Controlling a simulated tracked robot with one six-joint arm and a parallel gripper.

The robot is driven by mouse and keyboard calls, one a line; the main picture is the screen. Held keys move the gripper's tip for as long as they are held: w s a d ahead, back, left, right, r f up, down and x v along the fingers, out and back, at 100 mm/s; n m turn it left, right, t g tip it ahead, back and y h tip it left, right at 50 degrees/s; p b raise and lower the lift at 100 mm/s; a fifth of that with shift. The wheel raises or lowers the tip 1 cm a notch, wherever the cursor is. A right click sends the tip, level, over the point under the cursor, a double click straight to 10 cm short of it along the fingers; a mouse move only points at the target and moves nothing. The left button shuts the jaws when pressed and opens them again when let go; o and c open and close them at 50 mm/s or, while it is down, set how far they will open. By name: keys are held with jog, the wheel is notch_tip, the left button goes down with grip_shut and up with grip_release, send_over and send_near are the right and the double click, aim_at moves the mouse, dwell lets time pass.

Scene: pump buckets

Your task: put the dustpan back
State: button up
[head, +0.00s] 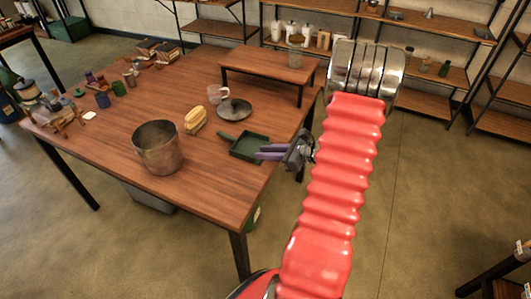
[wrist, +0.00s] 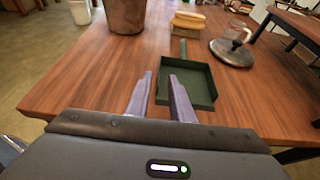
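A dark green dustpan (head: 247,148) lies on the wooden table near its right edge, its short handle pointing left and away from me. In the wrist view the dustpan (wrist: 197,85) is just ahead, with the handle behind the pan. My gripper (head: 258,153), with two purple fingers, is at the pan's near right side in the head view. In the wrist view my gripper (wrist: 161,75) has a gap between its fingers, and the pan's left edge shows in that gap. The right finger overlaps the pan in the picture. I cannot tell whether either finger touches it.
A low wooden riser (head: 268,68) is at the back right. Small items crowd the table's left end.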

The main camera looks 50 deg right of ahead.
jog(key=a+r+n+g+y, duration=0.1)
jog(key=a+r+n+g, duration=0.45)
jog(key=a, duration=0.55)
jog(key=a+r+n+g+y, duration=0.2)
jog(key=a+r+n, duration=0.5)
jog(key=a, duration=0.5)
jog(key=s+a+r+n+h, duration=0.7)
jog(key=s+a+n, duration=0.5)
jog(key=n, duration=0.7)
notch_tip(320, 180, up, 3)
jog(key=shift+s+f+h, duration=0.1)
jog(key=shift+s+h, duration=0.2)
jog(key=shift+s, duration=0.5)
